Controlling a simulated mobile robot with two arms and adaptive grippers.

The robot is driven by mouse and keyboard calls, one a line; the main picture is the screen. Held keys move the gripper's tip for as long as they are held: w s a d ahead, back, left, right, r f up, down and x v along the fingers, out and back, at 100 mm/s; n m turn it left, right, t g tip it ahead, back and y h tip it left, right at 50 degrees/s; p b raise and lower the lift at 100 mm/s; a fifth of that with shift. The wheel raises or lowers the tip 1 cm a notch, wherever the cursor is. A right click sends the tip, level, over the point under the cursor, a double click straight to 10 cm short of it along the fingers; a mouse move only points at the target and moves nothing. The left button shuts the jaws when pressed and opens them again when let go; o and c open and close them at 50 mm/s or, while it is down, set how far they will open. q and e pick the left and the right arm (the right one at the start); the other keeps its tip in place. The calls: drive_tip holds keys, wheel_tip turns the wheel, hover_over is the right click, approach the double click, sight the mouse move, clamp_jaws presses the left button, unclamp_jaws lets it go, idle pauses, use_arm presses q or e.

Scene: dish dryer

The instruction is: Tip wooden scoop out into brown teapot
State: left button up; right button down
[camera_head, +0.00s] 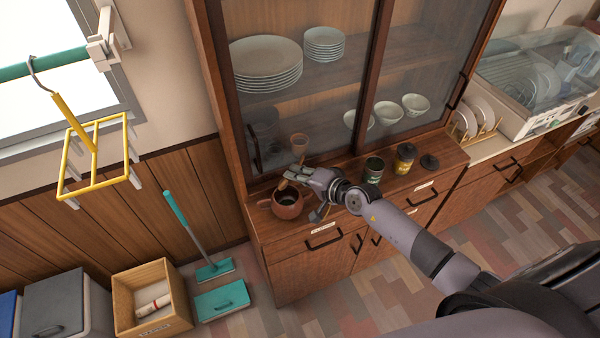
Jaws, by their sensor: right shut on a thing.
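The brown teapot (287,207) stands upright on the cabinet's counter, with its dark open top facing up. My right gripper (290,179) is just above and slightly right of the teapot's opening. It is shut on the wooden scoop (283,184), of which only a small light-brown part shows at the fingertips, over the teapot's rim. I cannot tell what is in the scoop or the teapot. My left gripper is not in view.
An open dark green canister (373,169), a black and yellow canister (404,158) and a dark lid (429,162) stand right of my arm on the counter. Glass cabinet doors (320,80) rise close behind. A wooden box (152,298) stands on the floor at left.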

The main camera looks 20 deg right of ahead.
drive_tip(key=shift+d+f+g+h+b, duration=0.2)
drive_tip(key=shift+d+g+h+b, duration=0.15)
drive_tip(key=shift+h+b, duration=0.15)
drive_tip(key=r+p, duration=0.1)
drive_tip(key=p, duration=0.2)
drive_tip(key=shift+a+r+g+h, duration=0.1)
drive_tip(key=shift+a+g+h, duration=0.05)
drive_tip(key=shift+g+h, duration=0.2)
drive_tip(key=shift+w+m+h+b, duration=0.1)
drive_tip(key=shift+m+h+b, duration=0.15)
drive_tip(key=shift+m+b, duration=0.1)
drive_tip(key=shift+w+r+g+h, duration=0.15)
drive_tip(key=shift+r+g+h, duration=0.15)
drive_tip(key=shift+g+h, duration=0.5)
drive_tip(key=g+h, duration=0.1)
drive_tip(key=r+g+h, duration=0.1)
drive_tip(key=g, duration=0.1)
drive_tip(key=w+m+g+h, duration=0.1)
drive_tip(key=g, duration=0.1)
drive_tip(key=shift+a+r, duration=0.4)
drive_tip(key=shift+w+a+r+g+h, duration=0.1)
drive_tip(key=shift+a+r+g+h, duration=0.1)
drive_tip(key=shift+g+h, duration=0.55)
drive_tip(key=shift+y, duration=0.25)
